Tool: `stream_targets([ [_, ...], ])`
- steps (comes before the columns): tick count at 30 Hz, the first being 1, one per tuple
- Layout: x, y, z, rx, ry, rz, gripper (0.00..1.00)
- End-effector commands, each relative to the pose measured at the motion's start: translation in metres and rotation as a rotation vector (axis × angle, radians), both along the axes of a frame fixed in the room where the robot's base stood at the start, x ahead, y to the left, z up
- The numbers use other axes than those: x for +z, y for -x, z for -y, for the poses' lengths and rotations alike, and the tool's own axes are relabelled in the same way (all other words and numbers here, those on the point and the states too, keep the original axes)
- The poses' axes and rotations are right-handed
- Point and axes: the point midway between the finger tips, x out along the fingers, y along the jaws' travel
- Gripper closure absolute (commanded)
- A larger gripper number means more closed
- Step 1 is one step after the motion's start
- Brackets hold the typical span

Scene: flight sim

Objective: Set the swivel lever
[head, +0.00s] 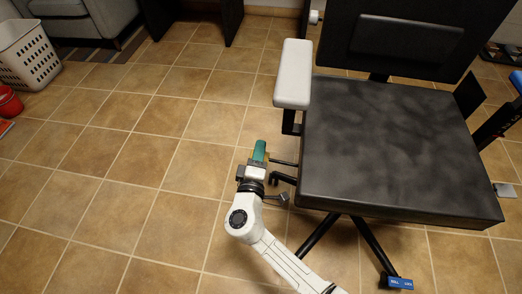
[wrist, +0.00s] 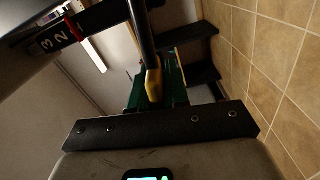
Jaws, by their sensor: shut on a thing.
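A black lever rod with a yellow tip (wrist: 153,84) comes down from under the chair seat in the wrist view. My gripper (wrist: 156,92) has green fingers, and they are shut on the yellow tip. In the head view my gripper (head: 260,152) is at the left side of the chair, below the white armrest, with the thin lever rod (head: 284,163) running from it toward the seat's underside. No name for this lever is readable. The far end of the rod is hidden under the seat (head: 390,140).
A second dark lever (head: 282,179) sits close to my wrist. The white armrest (head: 293,75) overhangs nearby. Tiled floor (head: 140,160) is clear at left.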

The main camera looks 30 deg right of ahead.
Motion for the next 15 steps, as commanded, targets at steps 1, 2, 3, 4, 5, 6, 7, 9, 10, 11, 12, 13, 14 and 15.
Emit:
stream_targets([
  [1, -0.013, 0.0, -0.001, 0.0, 0.03, -0.023, 1.0],
  [2, -0.017, -0.001, -0.001, 0.0, 0.05, -0.038, 1.0],
  [3, -0.022, -0.001, -0.001, 0.0, 0.077, -0.057, 1.0],
  [4, -0.025, -0.001, -0.001, 0.0, 0.097, -0.072, 1.0],
  [5, -0.028, -0.001, -0.001, 0.0, 0.118, -0.087, 1.0],
  [6, -0.033, -0.001, -0.001, 0.0, 0.143, -0.105, 1.0],
  [7, -0.036, -0.001, -0.001, 0.0, 0.162, -0.119, 1.0],
  [9, -0.044, 0.0, -0.001, 0.001, 0.206, -0.15, 1.0],
  [10, -0.047, 0.0, 0.0, 0.001, 0.223, -0.163, 1.0],
  [11, -0.049, 0.0, 0.0, 0.0, 0.241, -0.176, 1.0],
  [12, -0.053, 0.001, 0.001, 0.0, 0.261, -0.192, 1.0],
  [13, -0.056, 0.001, 0.001, 0.0, 0.276, -0.202, 1.0],
  [14, -0.058, 0.001, 0.002, 0.0, 0.291, -0.214, 1.0],
  [15, -0.061, 0.002, 0.002, 0.0, 0.308, -0.226, 1.0],
])
